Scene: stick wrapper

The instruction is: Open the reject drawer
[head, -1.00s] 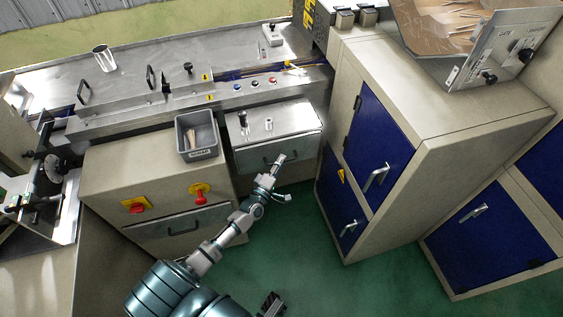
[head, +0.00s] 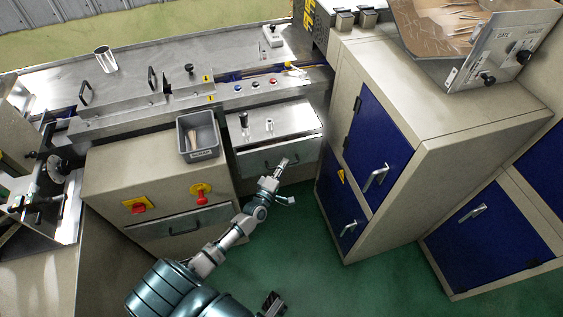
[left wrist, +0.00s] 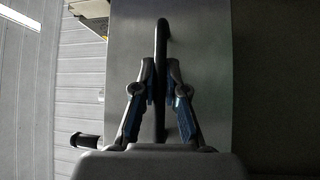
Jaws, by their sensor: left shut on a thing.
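A grey drawer front (head: 253,165) with a dark bar handle sits below the steel panel with knobs, right of the small bin. I see no readable label on it. My left gripper (head: 285,162) is at this handle. In the left wrist view, my left gripper (left wrist: 160,88) is shut on the dark handle (left wrist: 161,45), which runs between its fingers in front of the plain grey drawer front (left wrist: 205,75). I cannot tell in the head view whether the drawer stands out at all. What looks like my right gripper (head: 272,303) shows dark at the bottom edge, its fingers unclear.
Another drawer (head: 150,229) with its own handle is at lower left, below red switches. A grey bin (head: 183,143) stands on the cabinet. A tall cabinet with blue doors (head: 378,135) is close on the right. Green floor (head: 340,285) is free in front.

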